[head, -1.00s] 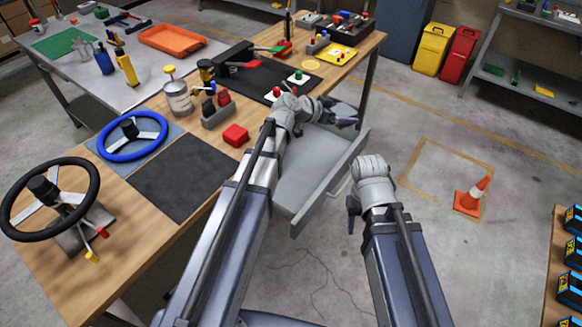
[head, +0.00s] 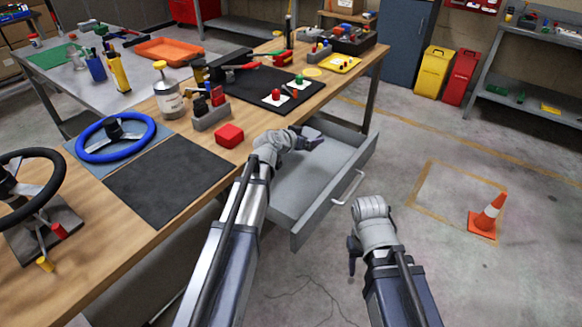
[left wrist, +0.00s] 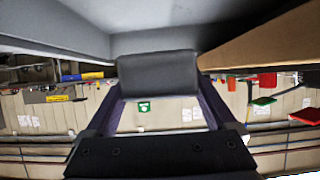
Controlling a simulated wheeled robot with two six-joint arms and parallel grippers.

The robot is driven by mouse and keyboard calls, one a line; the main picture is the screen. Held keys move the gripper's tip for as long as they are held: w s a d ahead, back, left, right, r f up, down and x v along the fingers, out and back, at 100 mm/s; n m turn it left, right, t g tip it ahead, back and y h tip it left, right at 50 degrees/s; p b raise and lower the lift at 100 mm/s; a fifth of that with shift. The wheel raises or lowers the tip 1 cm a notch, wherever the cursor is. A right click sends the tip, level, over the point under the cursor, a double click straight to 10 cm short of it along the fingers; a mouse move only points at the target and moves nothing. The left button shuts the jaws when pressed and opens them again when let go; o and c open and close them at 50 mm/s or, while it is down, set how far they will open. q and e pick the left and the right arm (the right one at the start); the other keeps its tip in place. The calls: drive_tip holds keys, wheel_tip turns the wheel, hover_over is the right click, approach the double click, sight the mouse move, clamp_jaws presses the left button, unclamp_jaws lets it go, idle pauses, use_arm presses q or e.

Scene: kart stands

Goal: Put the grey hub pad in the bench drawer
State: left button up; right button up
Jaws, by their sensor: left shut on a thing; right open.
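The bench drawer (head: 330,205) is pulled open at the bench's right side, and its visible floor is bare. My left gripper (head: 314,138) is at the drawer's far part, close to the bench edge. In the left wrist view it is shut on the dark grey hub pad (left wrist: 158,75), which sits between the two fingers. The grey drawer surface (left wrist: 60,30) fills the top of that view beside the pad; I cannot tell whether they touch. The pad is not clearly visible in the head view. My right gripper (head: 353,253) is open and empty, in front of the drawer.
The wooden bench (head: 90,245) carries a blue steering wheel (head: 115,137), a black steering wheel (head: 30,190), a dark mat (head: 165,180) and a red block (head: 229,135) near the drawer. An orange cone (head: 487,215) stands on open floor at right.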

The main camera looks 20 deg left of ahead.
use_arm(q)
drive_tip(key=b, duration=0.6)
hover_over(307, 166)
drive_tip(key=shift+s+f, duration=0.15)
drive_tip(key=shift+f, duration=2.95)
drive_tip(key=shift+f, duration=0.1)
wheel_tip(307, 166, down, 4)
drive_tip(key=b, duration=0.3)
drive_tip(key=shift+r+b, duration=0.25)
drive_tip(key=shift+b, duration=0.15)
drive_tip(key=shift+f, duration=0.2)
drive_tip(key=o, duration=1.1)
drive_tip(key=shift+r, duration=0.1)
